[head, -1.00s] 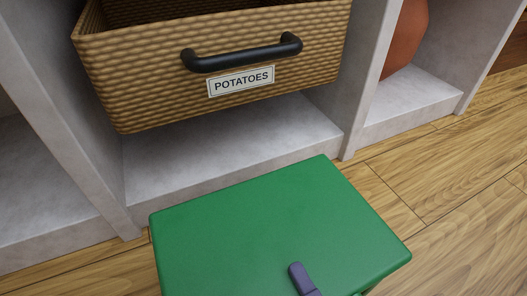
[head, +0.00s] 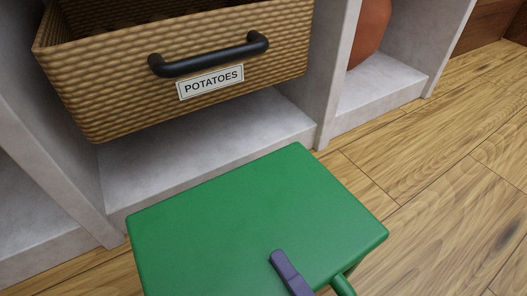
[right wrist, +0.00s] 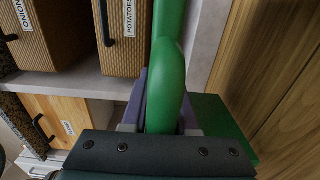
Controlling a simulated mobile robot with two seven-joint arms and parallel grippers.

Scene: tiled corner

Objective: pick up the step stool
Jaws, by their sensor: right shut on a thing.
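The step stool (head: 240,205) is green, with its flat top in the lower middle of the head view, in front of the shelf. Its lower parts are mostly outside the picture. My right gripper (right wrist: 162,108) is shut on a rounded green bar of the stool in the right wrist view, with the bar between its two fingers. In the head view one purple-grey finger of the right gripper (head: 284,266) shows against the stool top; the rest is cut off. My left gripper is not in view.
A grey shelf (head: 205,150) stands just behind the stool. It holds a woven basket (head: 120,100) labelled POTATOES with a black handle, and a terracotta-coloured pot (head: 369,30). Wooden floor (head: 450,180) is clear at the right.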

